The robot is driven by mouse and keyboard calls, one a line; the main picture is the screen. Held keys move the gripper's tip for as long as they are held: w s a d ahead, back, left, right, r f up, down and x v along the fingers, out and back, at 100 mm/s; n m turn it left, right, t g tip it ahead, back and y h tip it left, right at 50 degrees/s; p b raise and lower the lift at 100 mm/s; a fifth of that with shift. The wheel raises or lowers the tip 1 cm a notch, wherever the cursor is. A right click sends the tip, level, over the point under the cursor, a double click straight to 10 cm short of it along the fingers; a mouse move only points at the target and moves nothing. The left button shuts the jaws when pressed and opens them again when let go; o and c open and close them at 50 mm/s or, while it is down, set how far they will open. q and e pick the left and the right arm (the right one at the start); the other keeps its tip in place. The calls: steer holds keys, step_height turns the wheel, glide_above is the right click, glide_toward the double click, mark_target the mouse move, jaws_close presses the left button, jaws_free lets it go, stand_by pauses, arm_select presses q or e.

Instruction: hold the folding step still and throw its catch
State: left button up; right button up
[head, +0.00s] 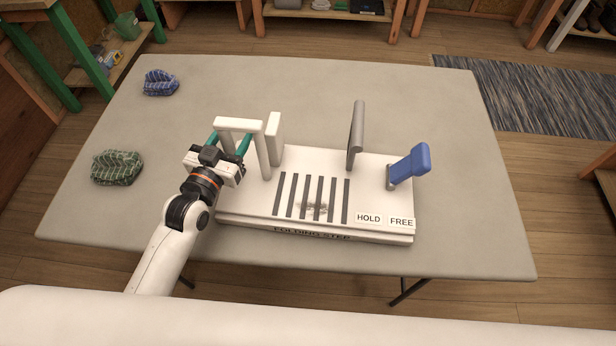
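The white folding step (385,214) lies on the table, with "FOLDING STEP" on its front edge and dark slots on top. A white handle frame (240,125) stands at its left end. A blue-handled catch lever (409,164) stands at its right end, tilted right, behind the FREE label (402,222); the HOLD label (368,217) is left of that. My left gripper (229,143) is at the handle frame, its teal fingers spread apart under the top bar. Contact with the frame is unclear, and the gripper partly hides its left leg. My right gripper is out of view.
A grey upright plate (355,135) rises from the step's back, left of the lever. A white post (275,139) stands beside the handle frame. A blue striped cloth (160,82) and a green one (117,167) lie on the left of the table (300,85). The table's right side is clear.

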arm_select(q)
jaws_close()
steer(key=shift+r, duration=0.15)
steer(key=shift+f, duration=0.3)
steer(key=shift+d+f, duration=0.1)
steer(key=shift+f, duration=0.05)
stand_by(0.4)
